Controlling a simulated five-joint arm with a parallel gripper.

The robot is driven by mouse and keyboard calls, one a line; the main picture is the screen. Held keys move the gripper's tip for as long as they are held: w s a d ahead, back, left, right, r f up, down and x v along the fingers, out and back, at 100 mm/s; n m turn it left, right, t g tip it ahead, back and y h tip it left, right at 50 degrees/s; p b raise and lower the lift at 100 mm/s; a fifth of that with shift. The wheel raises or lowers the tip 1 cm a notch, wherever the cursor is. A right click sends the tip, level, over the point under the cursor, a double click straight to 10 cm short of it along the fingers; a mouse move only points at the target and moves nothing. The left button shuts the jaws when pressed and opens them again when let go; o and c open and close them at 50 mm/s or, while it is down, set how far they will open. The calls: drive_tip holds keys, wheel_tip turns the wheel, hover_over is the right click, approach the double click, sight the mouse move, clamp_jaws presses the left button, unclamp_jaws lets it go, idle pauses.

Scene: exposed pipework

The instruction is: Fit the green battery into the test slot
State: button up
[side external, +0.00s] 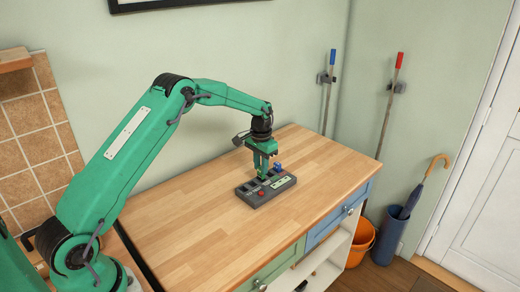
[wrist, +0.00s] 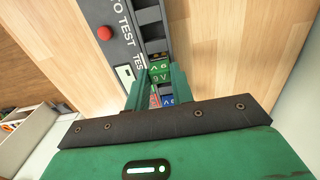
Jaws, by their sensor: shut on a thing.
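The green battery (wrist: 160,69), marked 9V, is between the two green fingers of my gripper (wrist: 159,80) in the wrist view, and the gripper is shut on it. The dark grey battery tester (wrist: 125,52) lies under it with a row of dark slots (wrist: 151,30). The tester (side external: 262,196) also shows in the side view, with my gripper (side external: 262,172) pointing down close over its far part. The fingers hide the battery there. I cannot tell how deep the battery sits in a slot.
The tester has a red button (wrist: 104,33). The wooden worktop (side external: 200,225) around it is clear.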

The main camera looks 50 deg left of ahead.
drive_tip(key=shift+f, duration=0.9)
drive_tip(key=shift+f, duration=0.1)
drive_tip(key=o, duration=1)
wheel_tip(320, 180, up, 12)
drive_tip(key=shift+r, duration=0.15)
